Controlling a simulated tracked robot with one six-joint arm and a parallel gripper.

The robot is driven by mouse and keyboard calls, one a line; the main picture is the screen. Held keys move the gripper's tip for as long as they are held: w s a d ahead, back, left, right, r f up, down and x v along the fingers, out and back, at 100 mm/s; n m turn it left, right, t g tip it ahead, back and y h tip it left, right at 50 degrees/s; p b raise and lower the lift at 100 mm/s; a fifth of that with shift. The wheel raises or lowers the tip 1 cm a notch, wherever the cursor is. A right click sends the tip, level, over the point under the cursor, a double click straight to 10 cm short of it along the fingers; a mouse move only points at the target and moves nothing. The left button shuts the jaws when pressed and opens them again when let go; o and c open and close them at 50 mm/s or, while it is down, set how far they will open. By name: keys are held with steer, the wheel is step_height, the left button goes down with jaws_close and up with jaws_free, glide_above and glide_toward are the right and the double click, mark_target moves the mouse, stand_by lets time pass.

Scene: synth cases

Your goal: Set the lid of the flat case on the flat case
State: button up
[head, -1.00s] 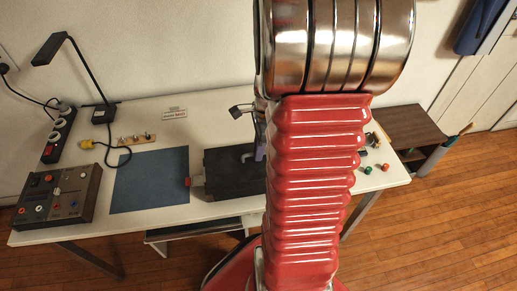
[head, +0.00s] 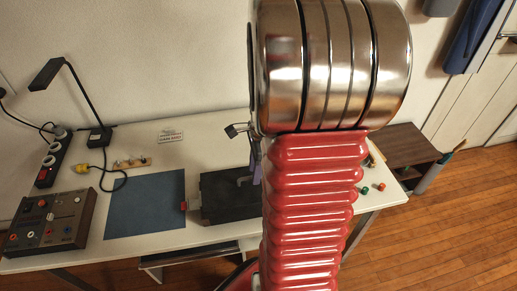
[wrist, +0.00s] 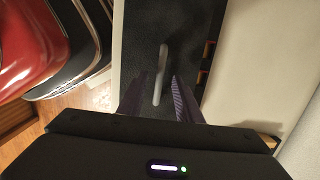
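A dark, flat rectangular slab with a raised grey bar handle lies on the table in the head view; it looks like the lid of the flat case (head: 222,203). Its right part is hidden behind my arm. In the wrist view the slab (wrist: 143,28) fills the middle, and its handle (wrist: 161,70) runs lengthwise. My gripper (wrist: 154,88) is open, with one purple finger on each side of the handle and visible gaps. A purple finger also shows beside my arm in the head view. I cannot tell whether the flat case lies under the slab or behind my arm.
A blue mat (head: 146,203) lies left of the slab, with a small red-ended part (head: 184,206) between them. A control box (head: 50,222), power strip (head: 53,160) and lamp (head: 75,95) stand at the left. Red and green knobs (head: 372,188) lie right of my arm.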

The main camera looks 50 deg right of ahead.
step_height(320, 180, up, 12)
steer(key=d, duration=0.1)
steer(key=shift+s, duration=0.45)
steer(key=shift+d, duration=0.1)
stand_by(0.7)
steer(key=s+a+r+n+t, duration=0.1)
steer(key=a+r+n+t, duration=0.1)
steer(key=a+n, duration=1)
steer(key=s+a+r+n+t+h, duration=0.1)
steer(key=a+r+n, duration=0.3)
steer(key=a+n, duration=0.9)
steer(key=shift+s+a+r+t, duration=0.2)
steer(key=shift+s+t, duration=0.3)
steer(key=shift+t, duration=0.4)
steer(key=shift+d, duration=0.15)
